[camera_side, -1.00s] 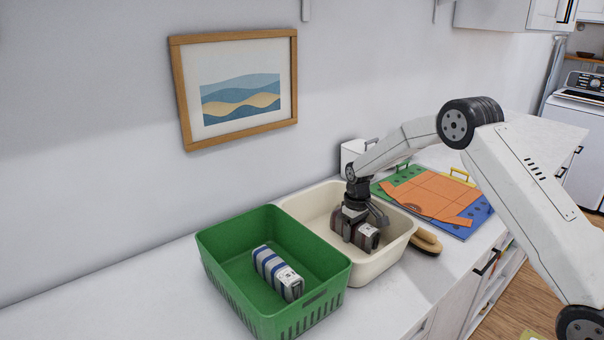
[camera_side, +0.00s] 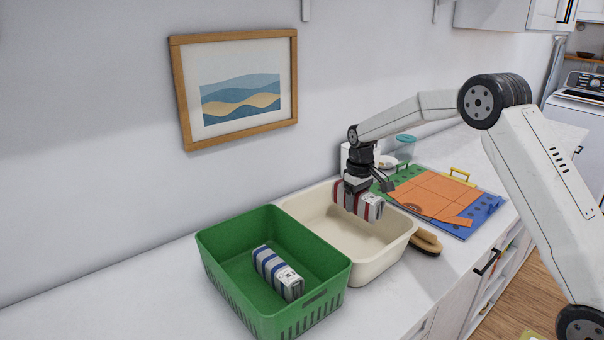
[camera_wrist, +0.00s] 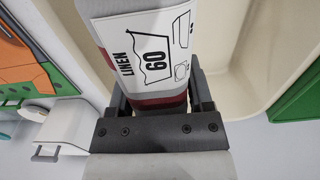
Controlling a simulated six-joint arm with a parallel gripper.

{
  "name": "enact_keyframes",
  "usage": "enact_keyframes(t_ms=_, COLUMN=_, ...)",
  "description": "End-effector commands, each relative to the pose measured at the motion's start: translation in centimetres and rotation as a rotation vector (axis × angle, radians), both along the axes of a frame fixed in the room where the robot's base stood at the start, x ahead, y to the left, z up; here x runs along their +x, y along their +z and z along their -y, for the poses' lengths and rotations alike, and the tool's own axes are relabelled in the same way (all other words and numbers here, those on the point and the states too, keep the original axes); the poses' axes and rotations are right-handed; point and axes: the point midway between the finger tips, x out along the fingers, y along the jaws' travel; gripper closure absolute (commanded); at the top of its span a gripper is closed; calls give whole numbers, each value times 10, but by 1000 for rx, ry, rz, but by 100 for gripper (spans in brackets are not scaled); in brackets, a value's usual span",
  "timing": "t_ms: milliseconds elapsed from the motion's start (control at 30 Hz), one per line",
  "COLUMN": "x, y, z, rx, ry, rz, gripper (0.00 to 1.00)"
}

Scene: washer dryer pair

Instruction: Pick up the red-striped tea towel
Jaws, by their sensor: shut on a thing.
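The red-striped tea towel (camera_side: 357,200) is a rolled white-grey bundle with red bands. My gripper (camera_side: 357,187) is shut on it and holds it up inside the cream tub (camera_side: 322,220), near rim height and clear of the tub floor. In the wrist view the towel (camera_wrist: 165,98) sits between the fingers of my gripper (camera_wrist: 160,100), with a white label reading LINEN and 60 facing the camera. The towel's far end runs out of the top of that view. The fingers hide part of the towel.
A green basket (camera_side: 225,285) with a blue-striped rolled towel (camera_side: 277,272) stands left of the tub. A brush (camera_side: 427,241) lies right of the tub. Green and blue boards with an orange cloth (camera_side: 435,195) lie behind. A framed picture (camera_side: 240,85) hangs on the wall.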

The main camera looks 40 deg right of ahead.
Motion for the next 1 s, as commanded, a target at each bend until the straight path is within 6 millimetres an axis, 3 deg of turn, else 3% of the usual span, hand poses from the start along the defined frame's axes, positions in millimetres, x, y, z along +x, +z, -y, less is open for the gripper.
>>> enact_keyframes(t_ms=733, x=-1, y=7, z=-1, rx=0, ry=0, rz=1, gripper=67)
enact_keyframes(t_ms=1000, x=-12, y=27, z=-16, rx=-1, ry=2, rz=2, gripper=67)
